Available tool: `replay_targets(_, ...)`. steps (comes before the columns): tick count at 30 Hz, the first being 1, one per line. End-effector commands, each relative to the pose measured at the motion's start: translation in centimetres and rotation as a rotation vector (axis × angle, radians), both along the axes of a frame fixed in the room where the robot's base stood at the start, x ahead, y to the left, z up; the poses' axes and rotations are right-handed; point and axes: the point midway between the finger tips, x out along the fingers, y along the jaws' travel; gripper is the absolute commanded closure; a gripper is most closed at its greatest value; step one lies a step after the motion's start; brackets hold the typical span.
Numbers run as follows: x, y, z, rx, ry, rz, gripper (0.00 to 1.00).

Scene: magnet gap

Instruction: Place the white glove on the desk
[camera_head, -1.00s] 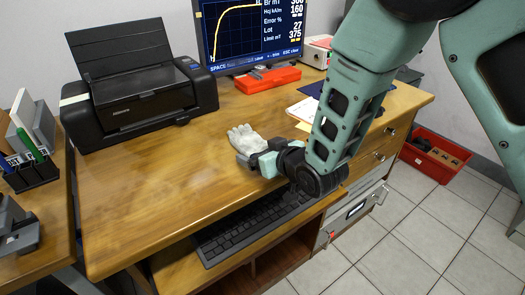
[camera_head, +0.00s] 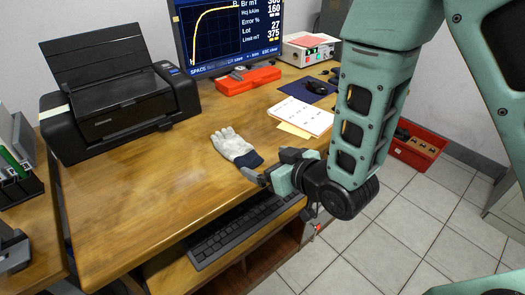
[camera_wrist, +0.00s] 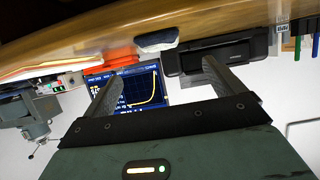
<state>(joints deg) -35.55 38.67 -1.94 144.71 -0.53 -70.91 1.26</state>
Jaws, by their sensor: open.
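The white glove (camera_head: 231,144) with a dark cuff lies on the wooden desk (camera_head: 150,195), its fingers toward the back left and its cuff toward my gripper (camera_head: 258,179). My gripper is open and empty, just in front of the cuff near the desk's front edge. In the wrist view, which is upside down, the glove (camera_wrist: 157,38) shows at the desk surface beyond my gripper (camera_wrist: 160,78), with nothing between the fingers. Whether a finger touches the cuff I cannot tell.
A black printer (camera_head: 118,95) stands at the back left, and a monitor (camera_head: 230,35) with a red case (camera_head: 248,80) behind the glove. Papers (camera_head: 303,116) lie to the right. A keyboard (camera_head: 240,226) sits below the front edge. The desk left of the glove is clear.

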Motion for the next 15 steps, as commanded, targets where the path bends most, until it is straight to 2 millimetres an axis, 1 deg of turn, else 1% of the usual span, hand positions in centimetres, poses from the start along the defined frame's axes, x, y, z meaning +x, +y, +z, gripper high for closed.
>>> replay_targets(1, -0.30, -0.21, 0.63, -0.003, 0.005, 0.000, 0.06)
replay_targets(3, -0.60, -0.41, 0.73, -0.003, 0.004, 0.000, 0.06)
replay_targets(9, -1.14, -0.78, 0.80, -0.001, 0.002, 0.000, 0.06)
replay_targets(15, -1.26, -0.85, 0.69, 0.000, 0.002, 0.000, 0.06)
